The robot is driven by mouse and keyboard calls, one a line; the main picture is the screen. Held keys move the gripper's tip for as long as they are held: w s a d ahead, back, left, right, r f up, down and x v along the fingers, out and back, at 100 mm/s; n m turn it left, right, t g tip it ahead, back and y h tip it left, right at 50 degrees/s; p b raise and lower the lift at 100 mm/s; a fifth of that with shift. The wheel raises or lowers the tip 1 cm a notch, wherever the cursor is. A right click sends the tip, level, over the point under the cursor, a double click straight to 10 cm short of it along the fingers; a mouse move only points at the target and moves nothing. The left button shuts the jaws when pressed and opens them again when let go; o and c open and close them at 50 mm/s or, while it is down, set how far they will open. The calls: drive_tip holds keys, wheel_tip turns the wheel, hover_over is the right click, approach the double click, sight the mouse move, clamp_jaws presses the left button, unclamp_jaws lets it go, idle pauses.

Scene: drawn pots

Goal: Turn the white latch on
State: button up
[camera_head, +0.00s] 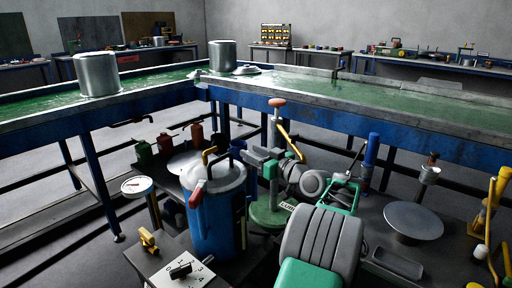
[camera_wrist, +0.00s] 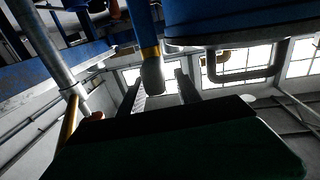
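No part stands out clearly as the white latch. The blue pot (camera_head: 216,215) stands upright in the head view, with a dark handle on top and a red-ended lever (camera_head: 197,195) at its upper left. My gripper (camera_head: 252,158) is just right of the pot's top, small and partly hidden by my arm. In the wrist view, which looks upside down, my gripper's two fingers (camera_wrist: 157,92) are apart, on either side of a pale grey tip (camera_wrist: 152,77) on a blue tube with a yellow band. I see no clear contact. The blue pot's rim and handle (camera_wrist: 240,72) show beside it.
A post with an orange knob (camera_head: 277,102) and yellow lever stands behind my gripper. A white dial box (camera_head: 180,272) and round gauge (camera_head: 137,186) are at front left. A grey round plate (camera_head: 413,221) and yellow fixture (camera_head: 493,200) are right. Green-topped benches (camera_head: 400,105) run behind.

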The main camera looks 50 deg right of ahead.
drive_tip(key=s+a+r+b, duration=0.7)
drive_tip(key=s+a+r, duration=0.2)
drive_tip(key=s+r, duration=0.1)
drive_tip(key=shift+s+r+b, duration=0.3)
drive_tip(key=shift+r, duration=0.05)
